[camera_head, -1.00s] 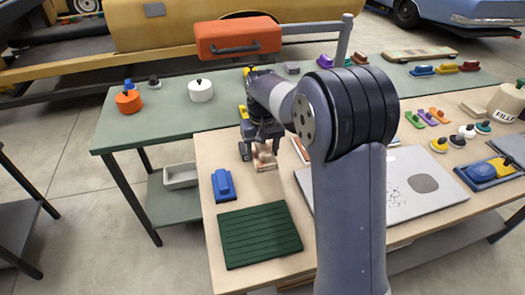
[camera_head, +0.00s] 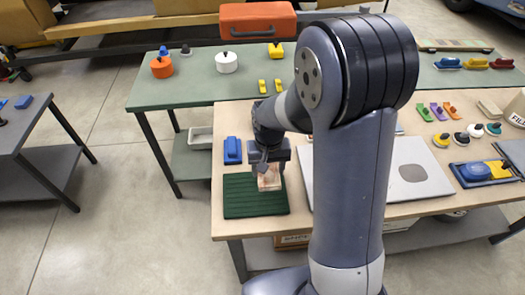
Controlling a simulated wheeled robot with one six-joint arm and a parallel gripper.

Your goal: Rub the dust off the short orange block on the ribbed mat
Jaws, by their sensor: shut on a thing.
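My gripper (camera_head: 268,163) is shut on a short block (camera_head: 268,181), with its jaws pointing down. The block looks pale, pinkish tan and dusty, with little clear orange showing. It is over the back right part of the dark green ribbed mat (camera_head: 240,203), which lies at the front left of the wooden worktop. I cannot tell whether the block touches the mat. The jaws hide the block's upper part, and my arm hides part of the worktop to the right.
A blue block-shaped tool (camera_head: 232,151) stands just behind the mat's left side. A grey panel (camera_head: 425,185) lies right of my arm. Farther right are a tray (camera_head: 460,181) and several knobbed pieces (camera_head: 441,141). A green bench (camera_head: 190,90) stands behind.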

